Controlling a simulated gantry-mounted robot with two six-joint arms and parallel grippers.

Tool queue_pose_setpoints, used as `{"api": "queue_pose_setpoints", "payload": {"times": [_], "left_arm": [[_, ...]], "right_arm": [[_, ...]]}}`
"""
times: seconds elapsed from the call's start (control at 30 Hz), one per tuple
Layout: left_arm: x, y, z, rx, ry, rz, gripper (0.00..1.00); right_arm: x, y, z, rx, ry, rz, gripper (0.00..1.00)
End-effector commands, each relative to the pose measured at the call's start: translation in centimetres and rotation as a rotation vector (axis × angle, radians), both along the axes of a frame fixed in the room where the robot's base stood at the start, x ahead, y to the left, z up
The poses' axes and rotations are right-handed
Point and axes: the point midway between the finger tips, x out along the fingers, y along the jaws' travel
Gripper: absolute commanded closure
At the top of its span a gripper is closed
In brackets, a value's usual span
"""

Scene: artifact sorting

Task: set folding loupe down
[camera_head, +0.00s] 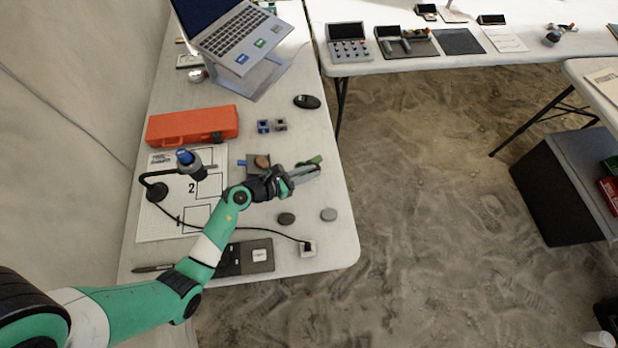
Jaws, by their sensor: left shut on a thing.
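My left gripper (303,174) reaches over the right part of the near white table, its fingers pointing right. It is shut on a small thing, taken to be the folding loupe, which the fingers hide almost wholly. I cannot tell whether the held thing touches the table. A green piece (312,160) shows just behind the fingers; whether it is held or lies on the table is unclear. My right gripper is not in view.
A cable crosses the front.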

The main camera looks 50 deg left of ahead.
Motion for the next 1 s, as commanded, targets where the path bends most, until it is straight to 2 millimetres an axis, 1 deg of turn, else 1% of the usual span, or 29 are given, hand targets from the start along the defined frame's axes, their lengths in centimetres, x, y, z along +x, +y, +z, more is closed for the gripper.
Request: {"api": "queue_pose_setpoints", "payload": {"times": [0.03, 0.1, 0.33, 0.47, 0.5, 0.63, 0.67, 0.9, 1.0], "left_arm": [[-0.1, -0.1, -2.0, -0.001, 0.002, -0.001, 1.00], [-0.1, -0.1, -3.0, -0.001, 0.001, -0.001, 1.00], [-0.1, -0.1, -2.7, -0.001, 0.001, -0.001, 1.00], [-0.1, -0.1, -3.1, -0.002, 0.001, -0.001, 1.00], [-0.1, -0.1, -3.0, -0.001, 0.002, -0.001, 0.80], [-0.1, -0.1, -3.0, -0.001, 0.001, -0.002, 0.57], [-0.1, -0.1, -3.0, -0.001, 0.001, -0.002, 0.54], [-0.1, -0.1, -3.0, 0.000, 0.001, -0.001, 0.54], [-0.2, -0.1, -2.4, 0.000, 0.001, -0.001, 0.54]], "right_arm": [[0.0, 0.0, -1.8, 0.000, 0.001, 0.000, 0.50], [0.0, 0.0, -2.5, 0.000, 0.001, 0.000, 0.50], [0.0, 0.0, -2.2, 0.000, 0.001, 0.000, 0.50], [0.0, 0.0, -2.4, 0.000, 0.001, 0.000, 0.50], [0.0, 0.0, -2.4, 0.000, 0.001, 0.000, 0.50], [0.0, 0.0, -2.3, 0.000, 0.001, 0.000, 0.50], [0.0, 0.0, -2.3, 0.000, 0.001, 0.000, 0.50], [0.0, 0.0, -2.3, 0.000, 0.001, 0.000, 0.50], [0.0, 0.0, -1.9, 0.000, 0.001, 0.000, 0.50]]}}
